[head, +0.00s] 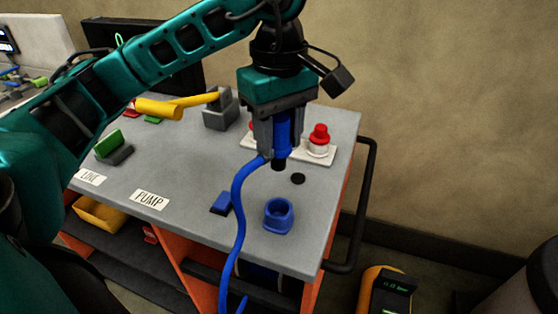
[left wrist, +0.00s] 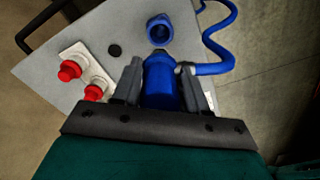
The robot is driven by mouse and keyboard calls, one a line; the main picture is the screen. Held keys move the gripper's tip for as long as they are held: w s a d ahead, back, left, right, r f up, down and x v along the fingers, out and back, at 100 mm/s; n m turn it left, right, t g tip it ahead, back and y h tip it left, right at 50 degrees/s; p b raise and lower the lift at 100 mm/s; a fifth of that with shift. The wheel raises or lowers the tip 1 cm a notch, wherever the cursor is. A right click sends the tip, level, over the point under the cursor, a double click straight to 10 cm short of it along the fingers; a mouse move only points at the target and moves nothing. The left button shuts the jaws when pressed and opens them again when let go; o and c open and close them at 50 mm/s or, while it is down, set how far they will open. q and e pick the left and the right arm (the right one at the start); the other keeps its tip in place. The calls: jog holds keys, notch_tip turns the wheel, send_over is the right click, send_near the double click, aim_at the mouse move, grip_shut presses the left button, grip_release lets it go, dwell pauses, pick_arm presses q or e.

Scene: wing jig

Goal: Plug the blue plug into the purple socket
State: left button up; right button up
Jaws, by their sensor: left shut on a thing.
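My left gripper (head: 281,143) is shut on the blue plug (head: 284,125), which points down above the grey cart top (head: 190,205). A blue cable (head: 238,215) runs from the plug over the cart's front edge. The plug (left wrist: 160,78) also shows between the fingers (left wrist: 160,90) in the left wrist view. A round, open-topped blue socket (head: 278,215) stands on the cart top near its front right, apart from the plug. It shows just beyond the plug tip in the left wrist view (left wrist: 160,30). I see no clearly purple socket. My right gripper is not in view.
Red buttons (head: 319,141) on a white plate stand behind the plug. A yellow lever (head: 160,108) reaches from a grey block (head: 220,112). A green switch (head: 109,143), a small blue piece (head: 221,203) and a black disc (head: 298,179) are on top. A black handle (head: 362,205) edges the right side.

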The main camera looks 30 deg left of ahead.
pick_arm(q)
jog(key=shift+r, duration=4.85)
